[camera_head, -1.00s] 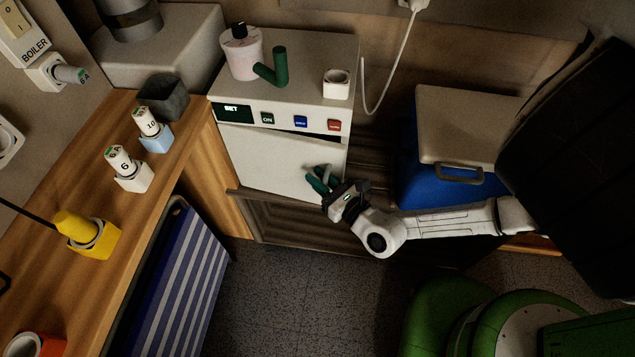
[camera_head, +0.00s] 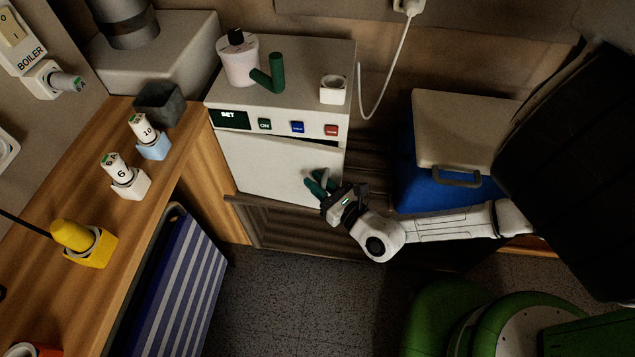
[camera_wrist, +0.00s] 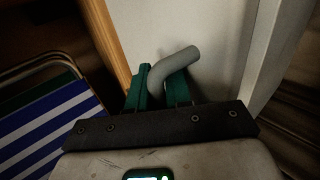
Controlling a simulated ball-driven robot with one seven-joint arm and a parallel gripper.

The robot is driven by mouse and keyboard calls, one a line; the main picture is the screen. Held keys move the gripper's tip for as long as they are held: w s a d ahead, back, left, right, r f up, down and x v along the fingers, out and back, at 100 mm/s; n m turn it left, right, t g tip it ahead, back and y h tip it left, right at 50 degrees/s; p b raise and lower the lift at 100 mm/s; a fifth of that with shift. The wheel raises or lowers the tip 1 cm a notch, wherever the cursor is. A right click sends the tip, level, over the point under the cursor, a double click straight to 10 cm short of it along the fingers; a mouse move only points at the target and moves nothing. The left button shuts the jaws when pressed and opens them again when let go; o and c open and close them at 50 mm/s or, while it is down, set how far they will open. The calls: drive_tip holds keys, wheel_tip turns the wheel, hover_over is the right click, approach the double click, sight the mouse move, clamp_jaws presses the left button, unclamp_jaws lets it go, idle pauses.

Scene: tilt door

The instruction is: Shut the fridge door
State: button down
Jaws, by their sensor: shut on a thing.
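The white fridge door (camera_head: 265,165) is on the front of the grey-white unit, below its button panel. A dark gap shows along the door's upper right edge, so it stands slightly ajar. My gripper (camera_head: 319,184) has its green fingers closed around the grey door handle (camera_wrist: 174,67), at the door's lower right. In the wrist view, the fingers of my gripper (camera_wrist: 158,88) sit on both sides of the handle's lower part. The inside of the fridge is hidden.
A pink-white bottle (camera_head: 239,62), a green bent piece (camera_head: 272,72) and a white cup (camera_head: 333,88) stand on the unit. A blue cool box (camera_head: 450,187) is to its right. A wooden counter (camera_head: 60,190) and a striped folded chair (camera_head: 180,285) are at left. Speckled floor is clear.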

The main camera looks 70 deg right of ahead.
drive_tip(key=d, duration=0.1)
drive_tip(key=d+h, duration=0.1)
drive_tip(key=shift+s+d+m+g, duration=0.2)
drive_tip(key=shift+d+m+g, duration=0.1)
drive_tip(key=shift+d+m, duration=0.1)
drive_tip(key=c, duration=1.5)
unclamp_jaws()
drive_tip(key=shift+o, duration=0.2)
drive_tip(key=shift+s+a+f+n+y, duration=0.15)
drive_tip(key=shift+s+a, duration=0.1)
drive_tip(key=shift+a, duration=0.35)
drive_tip(key=shift+s+a+f+n+y, duration=0.15)
drive_tip(key=shift+s+a, duration=0.1)
drive_tip(key=shift+a, duration=0.35)
drive_tip(key=s+a, duration=0.2)
drive_tip(key=s, duration=0.8)
drive_tip(key=shift+s+r, duration=0.15)
drive_tip(key=shift+s, duration=0.25)
drive_tip(key=shift+p, duration=0.4)
